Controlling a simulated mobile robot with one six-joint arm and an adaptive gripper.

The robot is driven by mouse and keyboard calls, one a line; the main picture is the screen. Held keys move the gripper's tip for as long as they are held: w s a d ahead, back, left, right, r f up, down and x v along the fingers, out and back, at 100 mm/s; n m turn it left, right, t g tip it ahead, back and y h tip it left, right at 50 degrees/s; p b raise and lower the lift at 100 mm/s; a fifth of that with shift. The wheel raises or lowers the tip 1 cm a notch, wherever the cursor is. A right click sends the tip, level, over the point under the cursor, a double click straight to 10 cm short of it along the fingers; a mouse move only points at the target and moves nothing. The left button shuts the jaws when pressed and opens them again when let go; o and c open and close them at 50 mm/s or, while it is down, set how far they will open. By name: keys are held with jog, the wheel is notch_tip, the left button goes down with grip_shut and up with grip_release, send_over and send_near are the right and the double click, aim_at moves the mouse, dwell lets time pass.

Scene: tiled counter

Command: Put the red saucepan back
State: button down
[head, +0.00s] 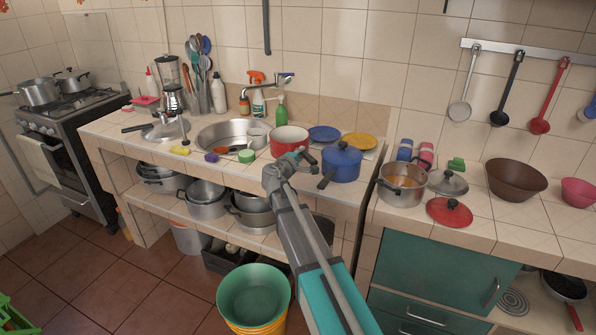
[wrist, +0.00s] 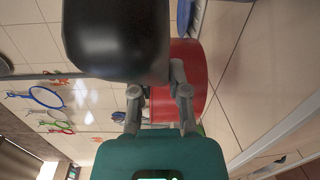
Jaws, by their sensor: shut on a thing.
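The red saucepan (head: 285,148), with a pale inside and a black handle (head: 308,156), is upright at the tiled counter, between the sink and the blue pot. In the wrist view its red wall (wrist: 188,95) shows behind the gripper, and the large black handle (wrist: 115,40) fills the upper middle. My gripper (head: 284,164) is at the near side of the saucepan, shut on its handle; its grey fingers also show in the wrist view (wrist: 160,88). I cannot tell whether the pan's base touches the counter.
The blue pot (head: 342,166) stands close on the right, with blue (head: 325,133) and yellow (head: 359,141) plates behind. The sink (head: 228,131) is left. A steel pot (head: 402,186) and red lid (head: 449,212) sit on the right counter. Utensils hang from a wall rail (head: 520,51).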

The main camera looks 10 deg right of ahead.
jog(key=shift+w+f+b, duration=0.45)
jog(key=shift+w+f, duration=0.2)
jog(key=shift+f, duration=0.15)
jog(key=shift+w+f+b, duration=0.5)
jog(key=shift+f+b, duration=0.2)
jog(key=shift+b, duration=0.05)
jog(key=shift+s+f+b, duration=0.1)
jog(key=shift+f+b, duration=1.15)
jog(key=shift+f, duration=0.2)
jog(key=c, duration=0.6)
grip_release()
jog(key=shift+c, duration=0.2)
jog(key=shift+r, duration=0.25)
